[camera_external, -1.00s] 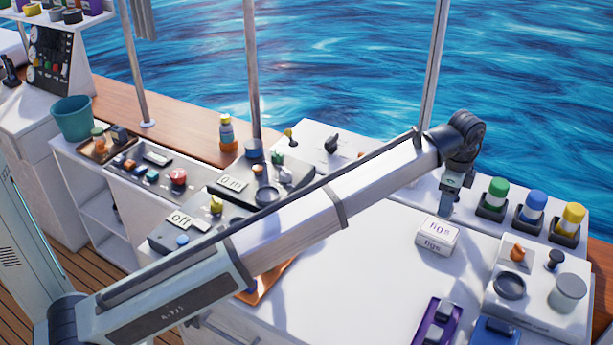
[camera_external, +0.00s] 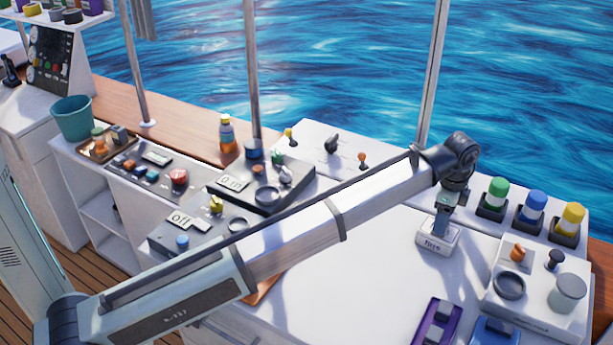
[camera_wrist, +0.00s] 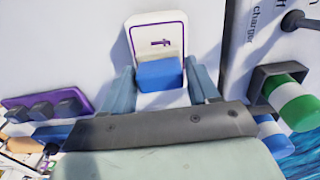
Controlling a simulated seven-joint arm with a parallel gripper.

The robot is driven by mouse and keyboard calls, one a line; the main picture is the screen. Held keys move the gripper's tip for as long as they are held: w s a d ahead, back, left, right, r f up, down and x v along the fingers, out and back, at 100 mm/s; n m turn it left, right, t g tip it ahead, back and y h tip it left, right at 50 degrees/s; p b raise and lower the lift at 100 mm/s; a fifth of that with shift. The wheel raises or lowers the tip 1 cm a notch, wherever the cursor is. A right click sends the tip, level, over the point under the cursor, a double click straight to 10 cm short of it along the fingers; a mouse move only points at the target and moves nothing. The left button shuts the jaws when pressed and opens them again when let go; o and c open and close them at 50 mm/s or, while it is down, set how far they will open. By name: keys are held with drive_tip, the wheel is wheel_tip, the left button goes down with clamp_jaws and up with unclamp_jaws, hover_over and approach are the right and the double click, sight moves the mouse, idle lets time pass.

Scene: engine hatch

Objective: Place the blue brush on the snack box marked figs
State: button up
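The white snack box marked figs (camera_external: 435,240) lies on the white counter; it also shows in the wrist view (camera_wrist: 157,37) with a purple-edged label, part of its lettering covered. The blue brush (camera_wrist: 158,74) shows as a blue block between my fingers, in front of the box top. My gripper (camera_external: 437,225) points down over the box, and in the wrist view my gripper (camera_wrist: 160,85) has a finger close on each side of the brush and appears shut on it. Whether the brush touches the box is hard to tell.
Green (camera_external: 496,197), blue (camera_external: 533,205) and yellow (camera_external: 570,215) capped items stand in dark holders at the right. A purple tray (camera_external: 437,325) and a blue object (camera_external: 495,332) lie at the front. A white panel with knobs (camera_external: 540,290) stands right of the box.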

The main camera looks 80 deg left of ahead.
drive_tip(key=o, duration=0.4)
drive_tip(key=shift+c, duration=0.2)
drive_tip(key=shift+r, duration=0.1)
wheel_tip(320, 180, up, 12)
idle(0.4)
